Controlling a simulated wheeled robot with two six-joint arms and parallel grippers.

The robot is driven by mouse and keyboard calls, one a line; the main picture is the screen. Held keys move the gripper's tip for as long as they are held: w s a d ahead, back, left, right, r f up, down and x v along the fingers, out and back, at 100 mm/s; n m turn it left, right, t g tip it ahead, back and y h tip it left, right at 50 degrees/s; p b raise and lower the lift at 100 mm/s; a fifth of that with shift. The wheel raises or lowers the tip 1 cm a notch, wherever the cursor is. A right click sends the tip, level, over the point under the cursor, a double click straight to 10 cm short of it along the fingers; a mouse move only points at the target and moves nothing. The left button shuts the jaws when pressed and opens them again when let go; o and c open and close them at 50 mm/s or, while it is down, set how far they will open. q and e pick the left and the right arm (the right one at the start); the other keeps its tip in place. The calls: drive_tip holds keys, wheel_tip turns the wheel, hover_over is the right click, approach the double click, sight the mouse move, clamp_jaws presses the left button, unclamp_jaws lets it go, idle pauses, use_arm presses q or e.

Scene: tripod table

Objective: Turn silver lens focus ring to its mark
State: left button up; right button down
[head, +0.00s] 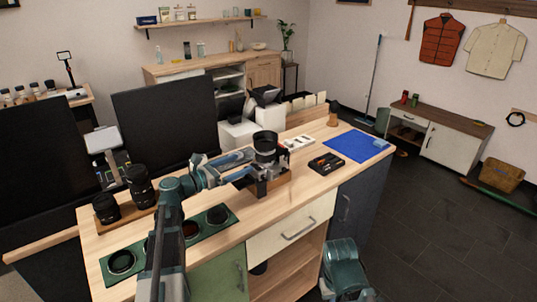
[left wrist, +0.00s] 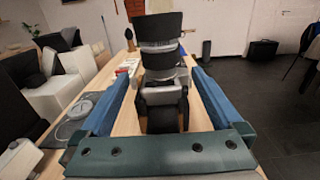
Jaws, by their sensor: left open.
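A lens with a black upper barrel (head: 265,142) stands upright in a wooden stand (head: 275,185) on the workbench. In the left wrist view the lens (left wrist: 160,28) shows a silver band (left wrist: 160,47) under its black top and more silver lower down. My left gripper (head: 255,170) reaches the lens from the left in the head view. Its two blue fingers (left wrist: 160,92) are open, one on each side of the lower lens, with gaps visible. The ring's mark cannot be made out. My right gripper is out of view; only a teal part of my right arm shows.
Two dark lenses stand on a wooden block (head: 145,203) at the left. A green mat (head: 150,248) with round filters lies in front. A black tray (head: 326,164), a white tray (head: 299,143) and a blue mat (head: 357,145) lie to the right. White boxes (head: 238,134) stand behind.

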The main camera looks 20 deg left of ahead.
sight(266, 154)
use_arm(q)
drive_tip(key=x, duration=1.1)
drive_tip(key=shift+w+d, duration=0.15)
drive_tip(key=shift+c, duration=0.3)
drive_tip(key=c, duration=1)
drive_tip(key=n+t+y, duration=0.2)
drive_tip(key=y, duration=0.1)
drive_tip(key=shift+d+n+y, duration=0.15)
drive_tip(key=shift+n+y, duration=0.15)
drive_tip(key=shift+n, duration=0.1)
drive_tip(key=n+t+y, duration=0.1)
drive_tip(key=n+y, duration=0.1)
drive_tip(key=y, duration=0.1)
drive_tip(key=n+y, duration=0.1)
drive_tip(key=y, duration=0.1)
drive_tip(key=shift+n+t+y, duration=0.4)
drive_tip(key=shift+n+y, duration=1.1)
drive_tip(key=shift+y, duration=1)
